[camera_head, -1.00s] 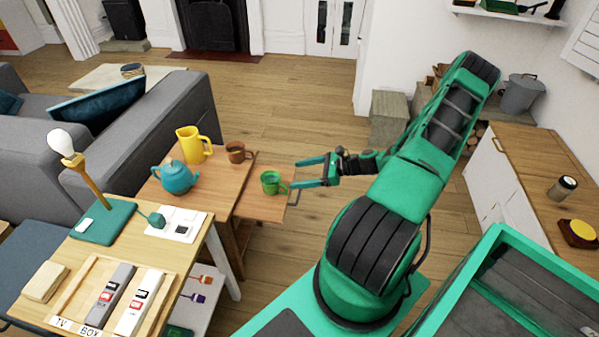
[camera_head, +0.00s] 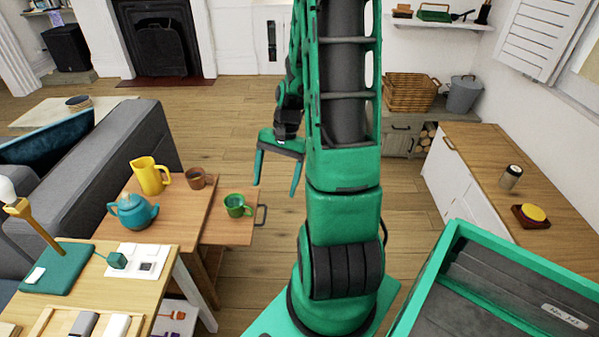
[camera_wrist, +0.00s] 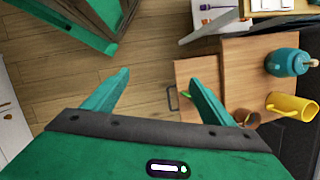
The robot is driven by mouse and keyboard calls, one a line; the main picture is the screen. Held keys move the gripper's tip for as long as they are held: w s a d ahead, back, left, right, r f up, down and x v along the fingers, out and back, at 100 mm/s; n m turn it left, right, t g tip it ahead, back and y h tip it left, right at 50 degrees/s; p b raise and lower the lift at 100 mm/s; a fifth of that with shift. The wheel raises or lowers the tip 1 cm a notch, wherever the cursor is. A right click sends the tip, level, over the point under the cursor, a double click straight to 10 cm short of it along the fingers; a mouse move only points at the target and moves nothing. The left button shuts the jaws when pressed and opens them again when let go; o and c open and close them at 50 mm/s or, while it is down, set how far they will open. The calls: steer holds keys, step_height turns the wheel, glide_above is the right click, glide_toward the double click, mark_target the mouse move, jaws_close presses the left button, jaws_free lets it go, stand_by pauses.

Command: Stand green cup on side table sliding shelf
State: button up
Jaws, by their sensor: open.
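The green cup (camera_head: 236,205) stands upright on the side table's sliding shelf (camera_head: 226,233), which is pulled out with its handle (camera_head: 262,215) at the right edge. My gripper (camera_head: 276,187) is open and empty, to the right of the cup and apart from it, with fingers pointing down. In the wrist view my gripper's fingers (camera_wrist: 159,70) are spread. The shelf (camera_wrist: 194,70) shows there beside the right finger, which mostly hides the cup.
On the side table top (camera_head: 180,208) stand a teal teapot (camera_head: 133,211), a yellow pitcher (camera_head: 150,176) and a brown cup (camera_head: 196,178). A desk (camera_head: 130,262) with a lamp is in front. Open floor (camera_head: 230,120) lies behind the shelf.

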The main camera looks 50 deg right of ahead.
steer(key=s+a+r+n+h, duration=0.1)
steer(key=s+a+r+n, duration=0.2)
steer(key=s+r, duration=0.4)
steer(key=s+a+r+n+h, duration=0.2)
steer(key=s+a+r+n, duration=0.1)
steer(key=s+r, duration=0.5)
steer(key=shift+s+a+r+n, duration=0.2)
steer(key=shift+a+r+n, duration=0.2)
steer(key=shift+r+n, duration=0.25)
